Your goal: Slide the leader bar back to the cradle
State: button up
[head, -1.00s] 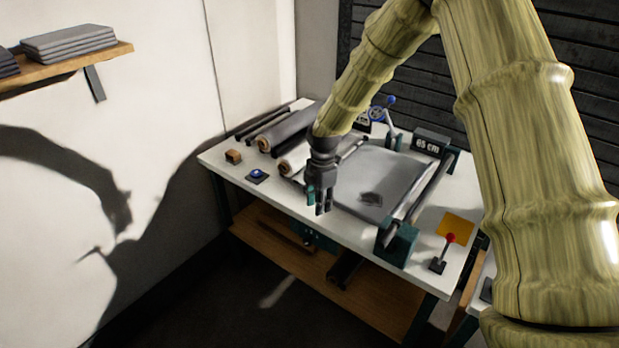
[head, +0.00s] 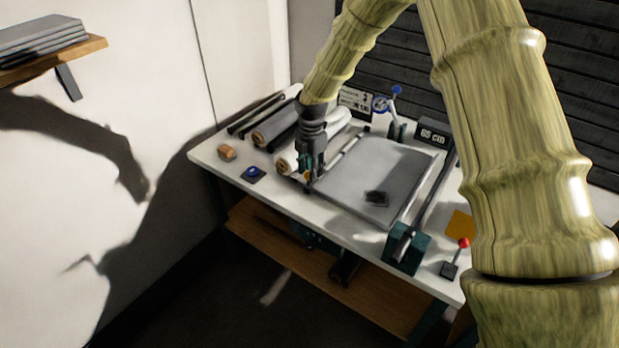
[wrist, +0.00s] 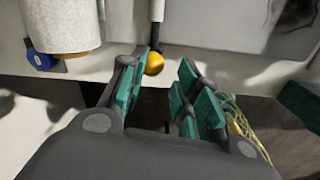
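The leader bar (wrist: 157,12) shows in the wrist view as a thin rod ending in a yellow knob (wrist: 155,64). In the head view the bar (head: 350,146) appears to run along the left edge of the grey sheet (head: 385,165). My gripper (head: 308,186) is over the table's front edge, by the near end of the bar. In the wrist view my gripper (wrist: 162,88) is open, with teal pads apart; the knob shows close to the left finger, and I cannot tell whether they touch. I cannot make out the cradle with certainty; a pale roll (wrist: 62,22) is left of the bar.
A dark roll (head: 275,128) and a blue button (head: 254,173) lie left of my gripper. A teal-ended roller (head: 405,250), a red-knobbed lever (head: 457,255) and a "65 cm" display (head: 433,134) are at the right.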

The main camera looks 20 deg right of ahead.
aim_at(308, 177)
jog(key=f, duration=0.2)
jog(key=w+f, duration=0.1)
jog(key=f, duration=0.2)
jog(key=shift+w+a+p, duration=0.2)
jog(key=shift+p, duration=0.2)
jog(key=shift+s+d+f, duration=0.15)
jog(key=shift+s+f, duration=0.05)
jog(key=shift+f, duration=0.15)
jog(key=shift+w+f, duration=0.1)
jog(key=shift+f, duration=0.3)
grip_shut()
